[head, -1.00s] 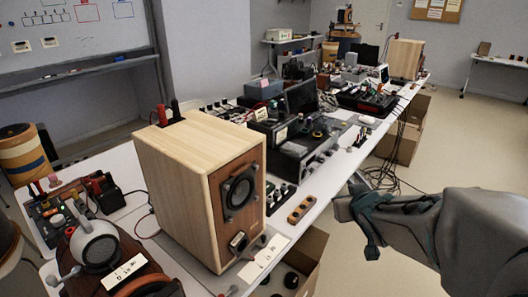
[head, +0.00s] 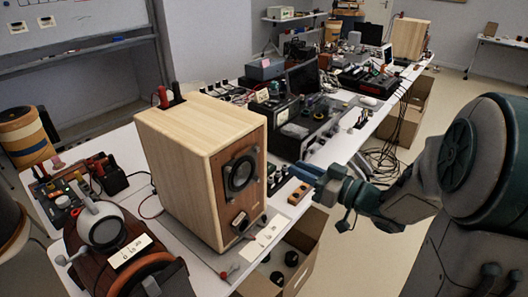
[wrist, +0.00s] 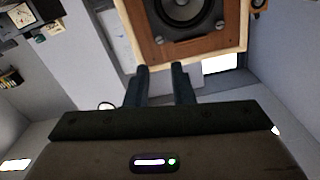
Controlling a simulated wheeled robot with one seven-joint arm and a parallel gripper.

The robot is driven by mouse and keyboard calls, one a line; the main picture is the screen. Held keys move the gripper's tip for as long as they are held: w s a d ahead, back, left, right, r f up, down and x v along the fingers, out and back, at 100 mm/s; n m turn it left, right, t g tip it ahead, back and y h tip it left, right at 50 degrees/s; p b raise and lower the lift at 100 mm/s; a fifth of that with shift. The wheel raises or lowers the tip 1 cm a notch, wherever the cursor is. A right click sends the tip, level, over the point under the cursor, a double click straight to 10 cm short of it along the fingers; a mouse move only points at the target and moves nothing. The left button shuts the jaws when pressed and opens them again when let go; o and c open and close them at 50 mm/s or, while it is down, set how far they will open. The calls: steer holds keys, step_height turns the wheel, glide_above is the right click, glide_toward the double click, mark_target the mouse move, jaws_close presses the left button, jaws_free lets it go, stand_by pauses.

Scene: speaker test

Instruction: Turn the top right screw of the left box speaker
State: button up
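The left box speaker (head: 185,165), a pale wooden box with a darker brown front, stands upright on the white table in the head view. Its round black driver (head: 240,174) faces right, toward my arm. The wrist view shows the front panel (wrist: 150,18) at the top, with the driver (wrist: 183,8) and small round screw-like spots beside it. Individual screws are too small to tell in the head view. My gripper (head: 312,177) is in front of the speaker, to its right, apart from it. In the wrist view my gripper (wrist: 159,72) has its two fingers apart with nothing between them.
A small orange-brown block (head: 298,194) lies on the table near my gripper. A white label card (head: 262,236) lies before the speaker. An open cardboard box (head: 300,245) stands below the table edge. Electronics (head: 315,122) crowd the table behind. A second wooden speaker (head: 410,38) stands far back.

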mark_target(259, 150)
steer(key=x, duration=1.1)
steer(key=shift+w+a+p, duration=0.25)
steer(key=shift+p, duration=0.1)
jaws_close()
